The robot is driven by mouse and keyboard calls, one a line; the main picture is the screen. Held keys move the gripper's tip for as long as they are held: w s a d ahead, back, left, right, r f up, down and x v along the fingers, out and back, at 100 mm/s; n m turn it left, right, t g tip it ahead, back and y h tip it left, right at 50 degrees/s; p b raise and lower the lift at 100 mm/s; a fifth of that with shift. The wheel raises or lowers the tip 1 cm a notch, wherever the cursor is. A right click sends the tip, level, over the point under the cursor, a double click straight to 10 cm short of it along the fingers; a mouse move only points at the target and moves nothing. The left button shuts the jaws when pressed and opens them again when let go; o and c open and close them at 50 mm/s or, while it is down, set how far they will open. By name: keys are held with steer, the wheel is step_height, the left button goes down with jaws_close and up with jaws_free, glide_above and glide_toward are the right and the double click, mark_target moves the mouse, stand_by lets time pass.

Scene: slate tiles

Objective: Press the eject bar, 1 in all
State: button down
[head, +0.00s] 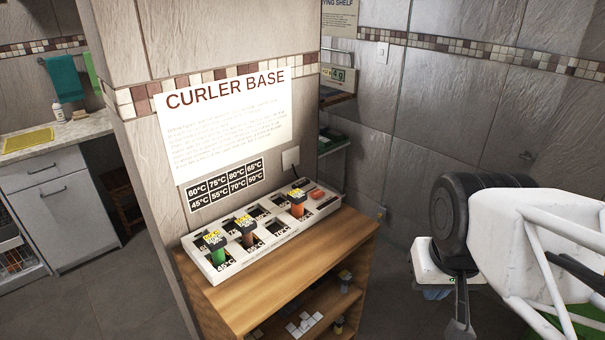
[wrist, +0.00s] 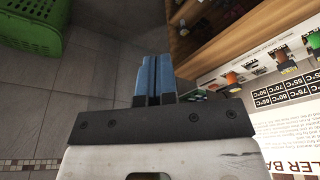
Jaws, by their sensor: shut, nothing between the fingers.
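The curler base (head: 278,245) is a long white tray on a wooden shelf unit, below the CURLER BASE sign. A flat orange-red piece (head: 317,193) at its right end looks like the eject bar. Three rollers stand in its slots: a green one (head: 218,256), a brown one (head: 248,239) and an orange one (head: 298,209). My gripper (head: 437,293) is to the right of the shelf unit, well apart from the base. In the wrist view its blue fingers (wrist: 154,78) are together and empty. The eject bar cannot be made out in the wrist view.
The wooden shelf unit (head: 300,260) has lower shelves with small items. A tiled wall rises behind it. A green crate (wrist: 30,25) is on the floor in the wrist view. A counter (head: 60,140) stands far left. Open floor lies between the gripper and the shelf unit.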

steer(key=w+a+r+m+y, duration=0.1)
steer(key=w+a+m, duration=0.15)
steer(key=w, duration=0.45)
steer(key=w+a+r+m+y, duration=0.1)
steer(key=w+a+r+y, duration=0.15)
steer(key=w, duration=0.35)
steer(key=m+t+y, duration=0.2)
steer(key=m+y, duration=0.3)
steer(key=m, duration=0.7)
glide_above(301, 184)
step_height(301, 184, down, 9)
steer(key=shift+w+f+h, duration=0.1)
steer(key=shift+f+h, duration=0.15)
steer(key=shift+f, duration=0.05)
steer(key=shift+t, duration=0.3)
steer(key=shift+f, duration=4.2)
steer(key=shift+f, duration=0.6)
